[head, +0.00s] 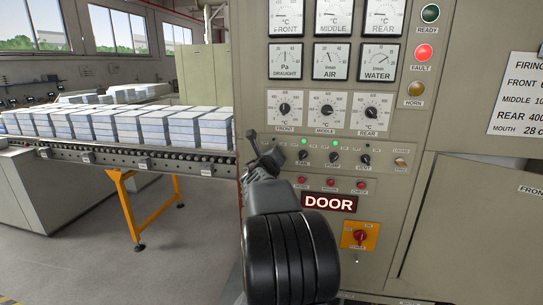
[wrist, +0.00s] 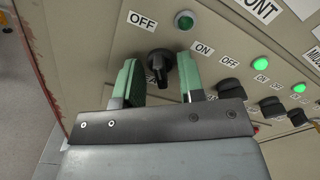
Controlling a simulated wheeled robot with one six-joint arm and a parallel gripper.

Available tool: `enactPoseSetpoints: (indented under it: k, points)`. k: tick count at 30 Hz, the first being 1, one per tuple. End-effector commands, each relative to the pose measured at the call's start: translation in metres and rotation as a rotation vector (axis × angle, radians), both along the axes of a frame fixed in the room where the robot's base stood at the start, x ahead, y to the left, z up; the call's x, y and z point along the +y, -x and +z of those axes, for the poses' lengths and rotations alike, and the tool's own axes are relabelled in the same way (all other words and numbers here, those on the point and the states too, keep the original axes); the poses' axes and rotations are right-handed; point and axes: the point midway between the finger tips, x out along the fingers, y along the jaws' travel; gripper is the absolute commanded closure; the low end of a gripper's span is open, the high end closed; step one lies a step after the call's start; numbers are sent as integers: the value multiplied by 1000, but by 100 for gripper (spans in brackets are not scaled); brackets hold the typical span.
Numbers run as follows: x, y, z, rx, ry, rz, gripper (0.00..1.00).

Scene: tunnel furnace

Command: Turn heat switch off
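A black rotary switch knob (wrist: 159,66) sits on the beige panel between the fingers of my gripper (wrist: 157,78) in the wrist view. OFF is on its left and ON on its right. Its own name label does not show. The green lamp (wrist: 184,20) above it looks dark. The knob's ridge runs roughly up and down in the picture. The two green fingers stand on either side of it with small gaps, so the gripper is open. In the head view my gripper (head: 266,152) is at the panel's left edge and hides this knob.
To the right are the FAN (head: 304,155), PUMP (head: 334,157) and VENT (head: 365,160) switches; lit green lamps show nearby. Below are red buttons (head: 330,183), a DOOR sign (head: 329,203) and a red knob (head: 360,237). A conveyor (head: 110,155) with pale blocks stands left. The red FAULT lamp (head: 424,53) is lit.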

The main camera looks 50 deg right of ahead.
Motion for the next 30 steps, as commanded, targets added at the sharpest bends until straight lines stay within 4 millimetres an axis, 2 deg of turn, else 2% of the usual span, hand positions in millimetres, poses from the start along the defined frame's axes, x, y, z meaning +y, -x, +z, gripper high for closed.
enactPoseSetpoints:
  k: [7, 21, 30]
  points:
    - [13, 7, 0, -2, 2, 2, 64]
    - [90, 56, 1, -3, 1, 3, 64]
    - [115, 71, 0, -1, 0, 1, 64]
